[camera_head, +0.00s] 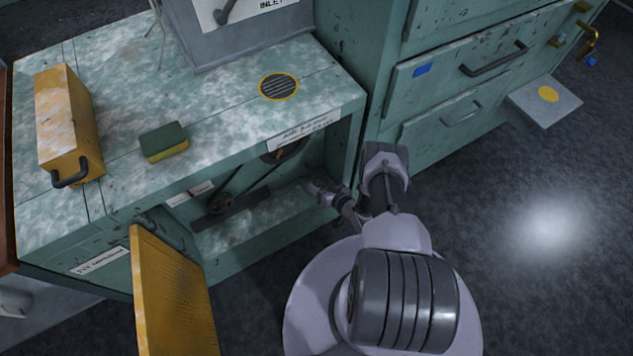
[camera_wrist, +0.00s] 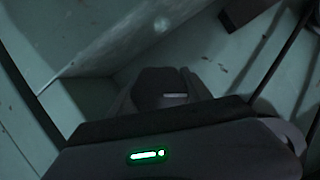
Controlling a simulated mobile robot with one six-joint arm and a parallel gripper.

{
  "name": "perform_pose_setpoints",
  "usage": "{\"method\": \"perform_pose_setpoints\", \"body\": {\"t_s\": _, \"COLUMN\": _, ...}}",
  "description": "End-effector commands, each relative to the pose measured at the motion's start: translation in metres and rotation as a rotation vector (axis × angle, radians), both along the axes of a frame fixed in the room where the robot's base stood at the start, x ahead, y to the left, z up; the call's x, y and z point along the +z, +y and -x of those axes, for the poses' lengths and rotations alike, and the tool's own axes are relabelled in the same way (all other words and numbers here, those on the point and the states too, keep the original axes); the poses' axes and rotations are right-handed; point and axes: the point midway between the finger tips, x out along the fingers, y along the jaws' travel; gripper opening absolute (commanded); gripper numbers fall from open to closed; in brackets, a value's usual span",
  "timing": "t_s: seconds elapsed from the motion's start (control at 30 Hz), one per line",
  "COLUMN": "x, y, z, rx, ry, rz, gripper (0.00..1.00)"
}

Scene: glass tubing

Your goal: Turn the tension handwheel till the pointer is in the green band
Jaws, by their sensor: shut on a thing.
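My gripper (camera_head: 318,190) reaches into the open belt compartment under the bench top, at its right side. It is shut on a small part there, which I take to be the tension handwheel; the jaws and the dark view hide its shape. In the wrist view my gripper's dark body fills the lower middle and covers the grip. A belt (camera_head: 240,180) runs slanting between a lower pulley (camera_head: 221,204) and an upper pulley (camera_head: 284,153). I cannot make out the pointer or the green band in either view.
A yellow perforated door (camera_head: 175,295) hangs open at the compartment's left. The bench top (camera_head: 215,120) carries a sponge (camera_head: 164,141), a yellow box with a handle (camera_head: 66,120) and a round grille (camera_head: 278,86). Drawers (camera_head: 455,85) stand to the right.

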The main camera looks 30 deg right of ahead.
Motion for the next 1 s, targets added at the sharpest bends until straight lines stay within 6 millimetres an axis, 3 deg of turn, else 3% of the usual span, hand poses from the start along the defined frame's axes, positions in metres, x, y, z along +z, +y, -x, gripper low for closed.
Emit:
{"method": "perform_pose_setpoints", "body": {"t_s": 0.2, "x": -0.0002, "y": 0.0013, "z": 0.0008, "rx": -0.001, "ry": 0.009, "rz": -0.218, "gripper": 0.17}}
{"method": "perform_pose_setpoints", "body": {"t_s": 0.47, "x": -0.0002, "y": 0.0021, "z": 0.0011, "rx": 0.0, "ry": 0.011, "rz": -0.235, "gripper": 0.17}}
{"method": "perform_pose_setpoints", "body": {"t_s": 0.5, "x": -0.0002, "y": 0.0021, "z": 0.0011, "rx": 0.0, "ry": 0.011, "rz": -0.235, "gripper": 0.59}}
{"method": "perform_pose_setpoints", "body": {"t_s": 0.6, "x": -0.0001, "y": 0.0019, "z": 0.0009, "rx": 0.001, "ry": 0.011, "rz": -0.234, "gripper": 0.79}}
{"method": "perform_pose_setpoints", "body": {"t_s": 1.0, "x": 0.0044, "y": -0.0012, "z": 0.0079, "rx": -0.001, "ry": 0.01, "rz": -0.233, "gripper": 0.79}}
